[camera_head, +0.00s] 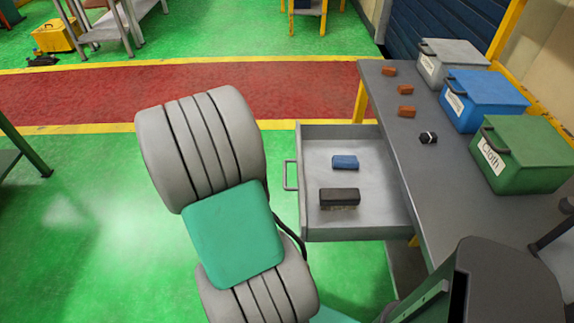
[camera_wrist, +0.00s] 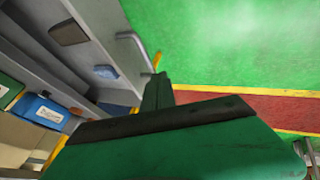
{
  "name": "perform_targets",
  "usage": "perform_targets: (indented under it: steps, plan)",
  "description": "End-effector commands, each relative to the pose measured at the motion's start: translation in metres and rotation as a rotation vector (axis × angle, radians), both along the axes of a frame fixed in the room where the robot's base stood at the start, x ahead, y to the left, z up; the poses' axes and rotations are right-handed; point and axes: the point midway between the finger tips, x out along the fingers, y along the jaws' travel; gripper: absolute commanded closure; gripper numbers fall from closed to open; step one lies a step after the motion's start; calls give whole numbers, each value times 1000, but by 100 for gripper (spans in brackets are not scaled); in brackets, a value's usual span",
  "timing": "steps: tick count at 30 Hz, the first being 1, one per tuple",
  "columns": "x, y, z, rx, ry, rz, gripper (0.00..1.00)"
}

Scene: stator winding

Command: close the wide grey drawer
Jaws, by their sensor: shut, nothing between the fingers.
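The wide grey drawer (camera_head: 370,220) is pulled out of the workbench toward the left in the head view. Its handle (camera_head: 287,176) is on the left-facing front panel. A blue block (camera_head: 345,162) and a black block (camera_head: 340,196) lie inside. In the wrist view the drawer's handle (camera_wrist: 132,46) and both blocks show at upper left. My gripper (camera_wrist: 157,82) points out from its green body, its fingers shut and empty, beside the drawer front in that view. I cannot tell whether they touch it. In the head view my arm hides the gripper.
The grey workbench (camera_head: 405,150) carries a grey bin (camera_head: 455,62), a blue bin (camera_head: 484,98) and a green bin (camera_head: 530,152) labelled Cloth. Several small blocks lie on its top. Green floor (camera_head: 90,220) left of the drawer is clear apart from my arm.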

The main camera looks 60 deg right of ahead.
Motion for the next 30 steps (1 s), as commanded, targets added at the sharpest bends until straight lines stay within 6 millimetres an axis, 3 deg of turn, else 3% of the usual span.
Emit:
perform_targets:
  steps: [1,4,8,18,30]
  plan:
    - [-18,-18,-5,-26,22,-59,100]
    - [-35,-35,-9,-55,40,-109,100]
    - [-39,-43,-22,-56,42,-110,100]
    - [-55,-78,-74,-54,40,-108,100]
    - [-58,-87,-86,-55,37,-104,100]
